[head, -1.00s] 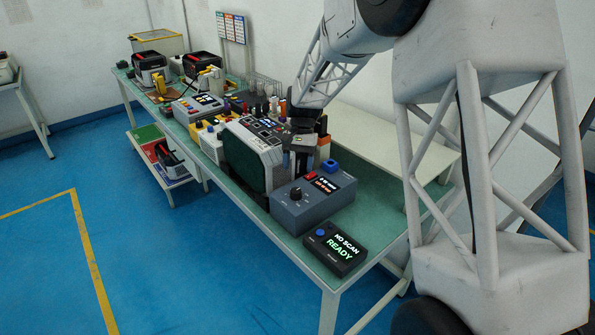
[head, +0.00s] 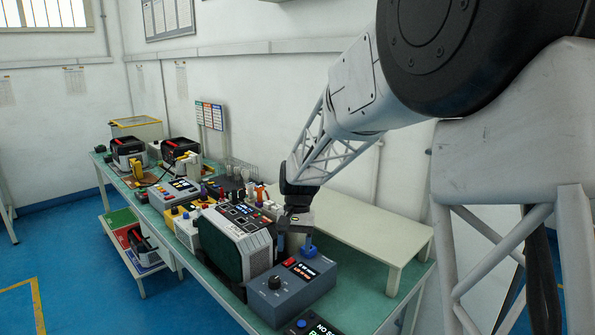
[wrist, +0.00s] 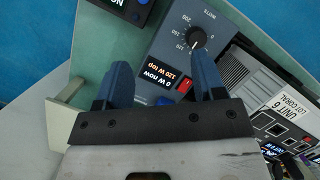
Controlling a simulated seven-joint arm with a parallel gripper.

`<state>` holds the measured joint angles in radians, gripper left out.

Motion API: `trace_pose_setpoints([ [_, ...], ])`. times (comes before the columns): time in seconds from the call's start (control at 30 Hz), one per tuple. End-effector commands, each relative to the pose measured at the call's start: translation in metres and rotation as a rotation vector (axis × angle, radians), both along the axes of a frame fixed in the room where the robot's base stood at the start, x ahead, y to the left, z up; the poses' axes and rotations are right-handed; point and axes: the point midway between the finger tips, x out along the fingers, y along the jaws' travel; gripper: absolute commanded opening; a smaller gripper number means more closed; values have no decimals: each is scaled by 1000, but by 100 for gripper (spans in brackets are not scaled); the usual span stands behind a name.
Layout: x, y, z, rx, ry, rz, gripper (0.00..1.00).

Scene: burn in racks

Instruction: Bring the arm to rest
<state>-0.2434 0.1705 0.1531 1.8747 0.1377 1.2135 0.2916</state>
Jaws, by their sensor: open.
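My gripper (head: 292,240) hangs at the end of my arm in the head view, just behind the blue-grey meter box (head: 262,296) and to the right of the unit with the dark green front panel (head: 222,248). In the wrist view my gripper (wrist: 158,85) has its two blue fingers spread apart, with nothing held between them. The meter box (wrist: 186,22), with its knob and lit readout, lies beyond the fingers. Whether the fingers touch anything below cannot be told.
A low pale shelf (head: 375,225) stands on the green bench to the right of my gripper. A black status box (head: 312,325) sits at the near end. Several devices crowd the bench's far left. Open blue floor (head: 75,270) lies at left.

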Motion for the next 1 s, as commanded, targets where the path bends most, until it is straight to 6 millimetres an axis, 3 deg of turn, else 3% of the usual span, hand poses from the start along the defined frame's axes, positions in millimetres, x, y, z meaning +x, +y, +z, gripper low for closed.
trace_pose_setpoints([
  [0.4,-72,-57,51,8,-114,14,63],
  [1.0,-186,-125,90,-3,-272,39,63],
])
